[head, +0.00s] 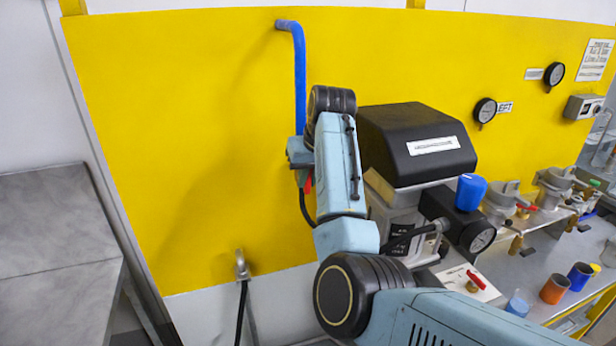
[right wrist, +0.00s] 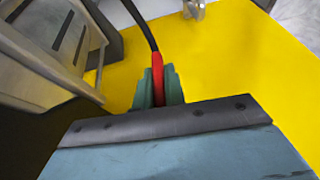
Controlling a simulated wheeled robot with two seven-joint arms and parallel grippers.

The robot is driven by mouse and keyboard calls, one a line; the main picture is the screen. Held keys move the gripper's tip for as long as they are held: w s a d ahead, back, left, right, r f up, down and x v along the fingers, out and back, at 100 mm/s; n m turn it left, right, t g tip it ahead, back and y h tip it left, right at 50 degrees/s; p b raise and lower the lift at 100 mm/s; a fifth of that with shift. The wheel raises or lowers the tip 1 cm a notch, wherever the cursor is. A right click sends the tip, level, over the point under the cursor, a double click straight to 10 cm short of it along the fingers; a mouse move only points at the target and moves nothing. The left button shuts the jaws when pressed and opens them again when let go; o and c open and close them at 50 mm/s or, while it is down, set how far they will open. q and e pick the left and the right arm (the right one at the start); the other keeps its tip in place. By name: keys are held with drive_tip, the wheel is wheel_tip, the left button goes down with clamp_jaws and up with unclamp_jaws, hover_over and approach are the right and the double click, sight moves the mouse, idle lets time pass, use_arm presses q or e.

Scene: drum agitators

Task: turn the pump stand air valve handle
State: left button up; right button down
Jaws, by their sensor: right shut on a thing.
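A red valve handle (head: 308,184) shows at the lower end of the blue pipe (head: 299,75) on the yellow panel. My right gripper (head: 301,160) is at the pipe's lower end, directly above the visible red. In the right wrist view its two teal fingers (right wrist: 158,90) are shut around the red handle (right wrist: 157,75), one on each side. A black hose (right wrist: 142,25) runs on from the red part. The valve body is mostly hidden behind my gripper and arm in the head view. My left gripper is not in view.
A black-topped pump unit (head: 415,140) stands close to the right of my right arm. A bench (head: 530,270) at the right carries cups and fittings. The panel (head: 170,130) left of the pipe is clear.

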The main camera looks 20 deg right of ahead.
drive_tip(key=m+y, duration=0.1)
drive_tip(key=y, duration=0.4)
drive_tip(key=shift+d, duration=0.2)
drive_tip(key=shift+y, duration=0.3)
idle(0.3)
drive_tip(key=c, duration=1.5)
unclamp_jaws()
drive_tip(key=shift+o, duration=0.2)
wheel_tip(320, 180, up, 10)
drive_tip(key=shift+a+f+b, duration=0.1)
drive_tip(key=shift+a+b, duration=0.05)
drive_tip(key=shift+b, duration=0.95)
